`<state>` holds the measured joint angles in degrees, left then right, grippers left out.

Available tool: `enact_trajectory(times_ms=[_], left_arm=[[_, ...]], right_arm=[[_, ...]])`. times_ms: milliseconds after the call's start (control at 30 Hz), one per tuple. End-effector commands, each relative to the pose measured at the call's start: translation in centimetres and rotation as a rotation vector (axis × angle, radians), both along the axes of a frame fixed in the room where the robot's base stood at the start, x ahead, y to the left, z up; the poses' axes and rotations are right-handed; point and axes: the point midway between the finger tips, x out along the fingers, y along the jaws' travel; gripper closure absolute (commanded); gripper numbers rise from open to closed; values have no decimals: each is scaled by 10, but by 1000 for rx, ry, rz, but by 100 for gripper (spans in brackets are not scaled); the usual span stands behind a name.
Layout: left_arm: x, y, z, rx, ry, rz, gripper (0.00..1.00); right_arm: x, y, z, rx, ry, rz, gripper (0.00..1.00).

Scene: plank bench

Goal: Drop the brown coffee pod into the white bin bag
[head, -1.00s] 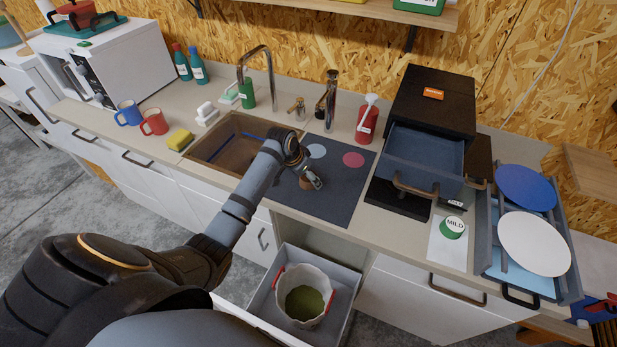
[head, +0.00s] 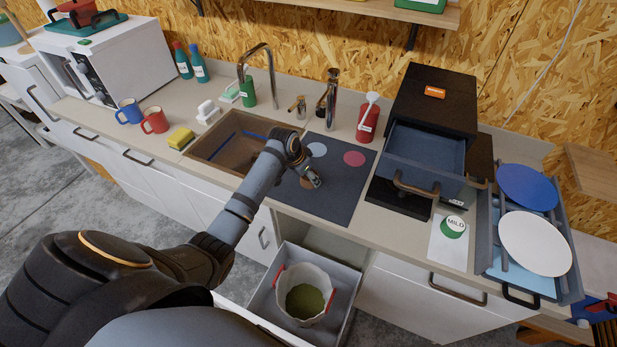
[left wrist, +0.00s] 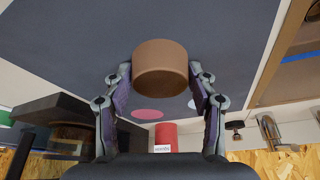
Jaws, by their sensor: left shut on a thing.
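The brown coffee pod (left wrist: 160,72) is a short brown cylinder between the two fingers of my left gripper (left wrist: 160,85), which is shut on it. In the head view my left gripper (head: 313,180) is over the dark mat on the counter, and only a sliver of the pod (head: 305,183) shows beside it. I cannot tell whether the pod touches the mat. The white bin bag (head: 283,285) stands open in the pulled-out drawer below the counter, nearer to me, with red at its sides and a green inside. My right gripper is not in view.
The dark mat (head: 343,195) carries a pale disc and a pink disc (head: 355,158). The sink (head: 210,150) lies left of it. A red soap bottle (head: 367,122) stands behind. A black unit with an open drawer (head: 425,155) is at right. The counter's front edge lies above the bin drawer (head: 345,285).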

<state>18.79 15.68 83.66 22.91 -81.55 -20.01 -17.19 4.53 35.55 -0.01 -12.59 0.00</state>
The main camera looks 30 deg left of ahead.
Motion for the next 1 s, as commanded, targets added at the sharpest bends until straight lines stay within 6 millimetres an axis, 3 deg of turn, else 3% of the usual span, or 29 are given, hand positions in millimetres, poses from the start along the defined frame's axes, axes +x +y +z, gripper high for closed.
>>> enact_trajectory(times_ms=[167,267,500,700,1000], left_arm=[[1,1,11,2,-5,0,64],[1,1,30,2,-7,0,64],[-58,-3,91,9,-4,-2,64],[-113,-6,115,11,0,-2,64],[-138,-11,129,2,0,0,64]], right_arm=[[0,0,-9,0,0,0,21],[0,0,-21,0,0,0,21],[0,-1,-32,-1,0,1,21],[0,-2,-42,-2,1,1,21],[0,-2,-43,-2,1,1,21]])
